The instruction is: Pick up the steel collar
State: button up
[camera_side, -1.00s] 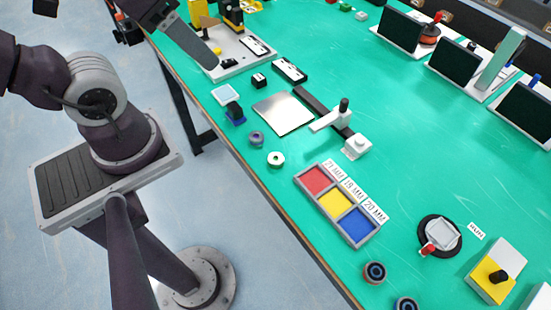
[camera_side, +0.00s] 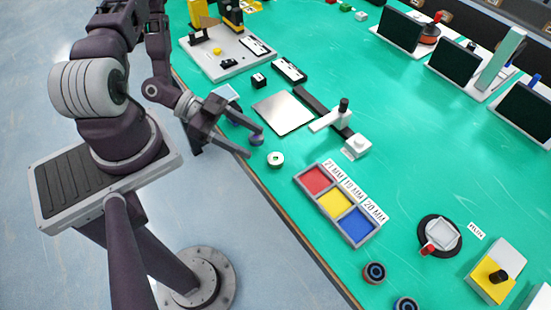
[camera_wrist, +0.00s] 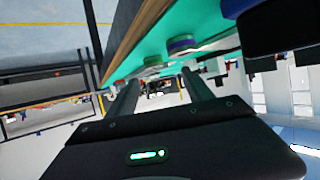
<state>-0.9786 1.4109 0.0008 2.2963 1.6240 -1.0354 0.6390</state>
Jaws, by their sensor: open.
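A pale grey-white ring (camera_side: 275,159) lies on the green table near its front edge; it looks most like the steel collar, but I cannot be sure. A purple-grey ring (camera_side: 257,140) lies close by, partly hidden by my gripper. My gripper (camera_side: 252,143) is open and low at the table edge, its fingers pointing toward the rings. Nothing is visible between the fingers.
A flat metal plate (camera_side: 283,113) and a white lever fixture (camera_side: 335,118) stand behind the rings. A tray (camera_side: 299,180) with red, yellow and blue compartments is to the right. Dark rings (camera_side: 375,272) lie further along the edge.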

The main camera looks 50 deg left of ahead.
aim_at(276, 158)
jog(key=shift+d, duration=0.4)
jog(key=x, duration=0.6)
jog(key=shift+s+d+f, duration=0.1)
jog(key=shift+d+f, duration=0.2)
jog(key=shift+d, duration=0.05)
grip_shut()
